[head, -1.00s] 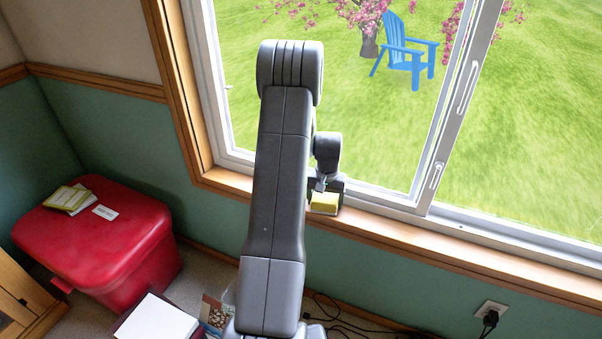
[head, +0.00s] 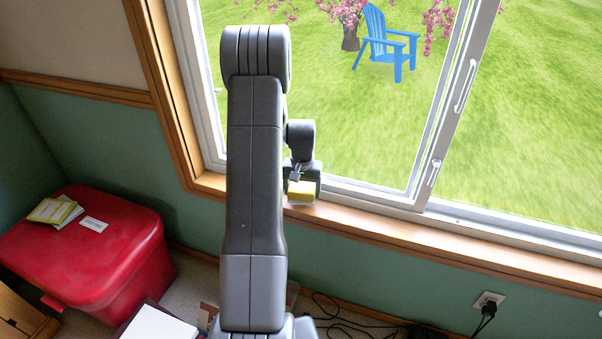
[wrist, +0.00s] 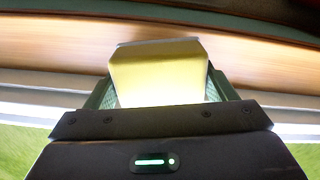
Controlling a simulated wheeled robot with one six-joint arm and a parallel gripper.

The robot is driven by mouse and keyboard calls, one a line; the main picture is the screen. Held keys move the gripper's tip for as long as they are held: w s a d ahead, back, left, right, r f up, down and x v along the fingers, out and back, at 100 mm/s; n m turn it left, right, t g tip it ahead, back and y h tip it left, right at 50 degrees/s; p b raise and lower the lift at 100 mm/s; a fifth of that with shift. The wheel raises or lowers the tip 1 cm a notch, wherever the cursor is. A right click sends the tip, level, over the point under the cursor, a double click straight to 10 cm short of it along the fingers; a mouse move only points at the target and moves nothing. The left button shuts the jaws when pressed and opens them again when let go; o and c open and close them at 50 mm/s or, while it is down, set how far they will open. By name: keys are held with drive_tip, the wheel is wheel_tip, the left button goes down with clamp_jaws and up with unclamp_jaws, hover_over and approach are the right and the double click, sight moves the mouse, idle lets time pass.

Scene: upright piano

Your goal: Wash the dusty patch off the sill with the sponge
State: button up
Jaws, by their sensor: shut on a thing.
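The yellow sponge (head: 301,191) is held in my gripper (head: 302,186) at the wooden sill (head: 345,216), near the sill's left part. In the wrist view the sponge (wrist: 158,75) sits between the two green-sided fingers of my gripper (wrist: 160,85), with a pale greyish layer on its far side. The sill (wrist: 245,55) runs blurred behind it. I cannot tell whether the sponge touches the sill. No dusty patch can be made out; part of the sill is hidden behind my arm.
The window (head: 425,205) with its white frame stands behind the sill. A red chest (head: 90,245) with booklets (head: 55,210) on top is at the left. A wall outlet (head: 488,300) with a plug and cables on the floor lie below the sill. The sill's right part is clear.

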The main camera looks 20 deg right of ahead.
drive_tip(key=shift+r+p, duration=1.4)
drive_tip(key=shift+r, duration=1.15)
drive_tip(key=shift+a, duration=0.1)
